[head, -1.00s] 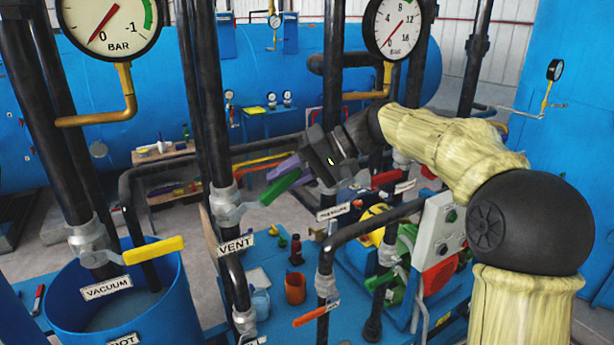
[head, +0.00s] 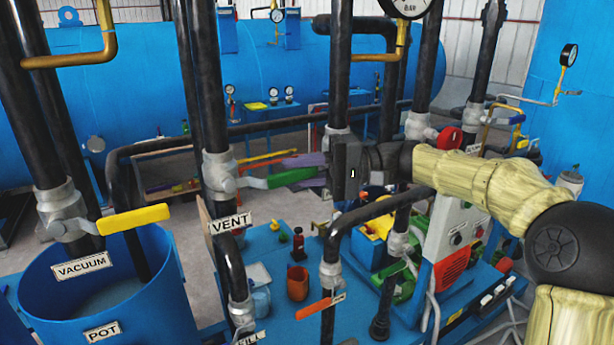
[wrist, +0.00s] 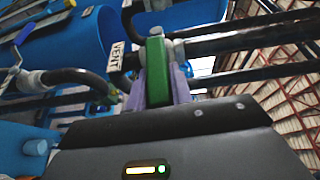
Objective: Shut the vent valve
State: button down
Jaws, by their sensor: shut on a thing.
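The vent valve is a grey valve body (head: 218,172) on a dark upright pipe, with a green lever handle (head: 292,178) pointing right, across the pipe. The white VENT label (head: 231,222) hangs just below it. My gripper (head: 305,165) reaches in from the right with purple fingers at the outer part of the lever. In the wrist view the green lever (wrist: 158,75) lies between the two purple fingers (wrist: 158,88), which are shut on it. The lever's outer end is partly hidden by my gripper in the head view.
A yellow lever (head: 133,220) on the vacuum pipe is at left, above the blue pot (head: 160,285). An orange lever (head: 314,308) sits low in the middle. Dark upright pipes stand close around. A control box (head: 455,230) and pump lie below my arm.

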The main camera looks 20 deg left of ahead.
jog(key=shift+f+y+b, duration=0.3)
jog(key=shift+f, duration=0.15)
jog(key=c, duration=1.2)
grip_release()
jog(key=shift+c, duration=0.2)
jog(key=shift+d, duration=0.15)
jog(key=b+v, duration=0.2)
jog(key=v, duration=1.5)
jog(key=shift+w+b, duration=0.25)
jog(key=shift+b, duration=0.1)
